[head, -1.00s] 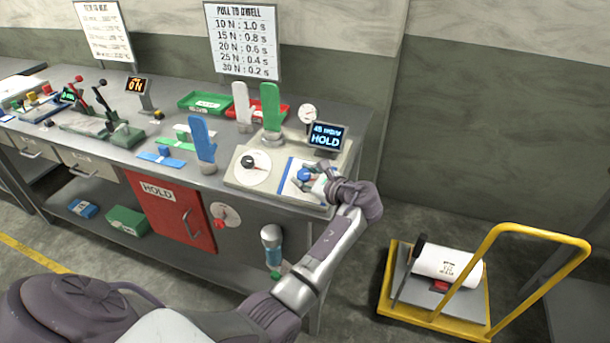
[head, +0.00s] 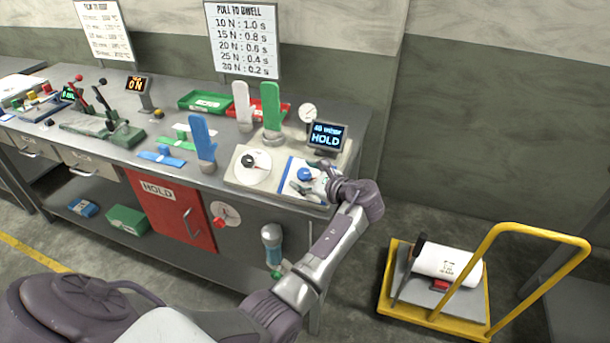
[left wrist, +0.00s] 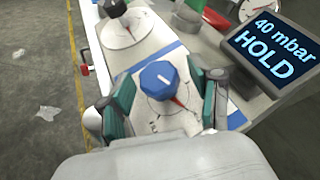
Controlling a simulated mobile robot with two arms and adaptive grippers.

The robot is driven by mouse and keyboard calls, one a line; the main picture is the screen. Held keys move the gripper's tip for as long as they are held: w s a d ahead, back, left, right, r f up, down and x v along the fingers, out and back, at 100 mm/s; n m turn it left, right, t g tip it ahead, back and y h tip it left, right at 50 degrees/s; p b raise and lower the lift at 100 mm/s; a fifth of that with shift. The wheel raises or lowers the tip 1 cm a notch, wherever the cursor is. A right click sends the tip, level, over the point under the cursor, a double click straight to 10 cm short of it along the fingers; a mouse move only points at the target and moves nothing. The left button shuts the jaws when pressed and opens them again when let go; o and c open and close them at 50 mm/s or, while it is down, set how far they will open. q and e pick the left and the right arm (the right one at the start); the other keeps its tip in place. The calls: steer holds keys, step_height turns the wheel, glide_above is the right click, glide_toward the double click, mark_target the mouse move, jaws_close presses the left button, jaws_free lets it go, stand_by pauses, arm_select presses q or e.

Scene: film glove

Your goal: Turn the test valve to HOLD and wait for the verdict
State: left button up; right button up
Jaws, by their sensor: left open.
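The blue test valve knob (left wrist: 159,78) sits on a white dial plate (left wrist: 150,118) in the left wrist view. It also shows in the head view (head: 305,174), partly beside my fingers. A short white line marks its top; a red mark lies on the dial below it. My left gripper (left wrist: 166,103) is open, one finger on each side of the dial, just short of the knob; contact cannot be told. In the head view the gripper (head: 311,183) is over the panel's right end. The display (left wrist: 270,52) reads "40 mbar HOLD". My right gripper is not in view.
A second dial with a black knob (head: 248,161) lies left of the valve. A green glove form (head: 271,108), a white one (head: 242,104) and a blue one (head: 203,138) stand nearby. A gauge (head: 307,113) is behind. A yellow trolley (head: 440,318) stands right of the bench.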

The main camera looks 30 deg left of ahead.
mark_target(310, 177)
arm_select(q)
steer(key=v, duration=0.7)
steer(key=shift+d+r, duration=0.1)
steer(key=shift+d, duration=0.05)
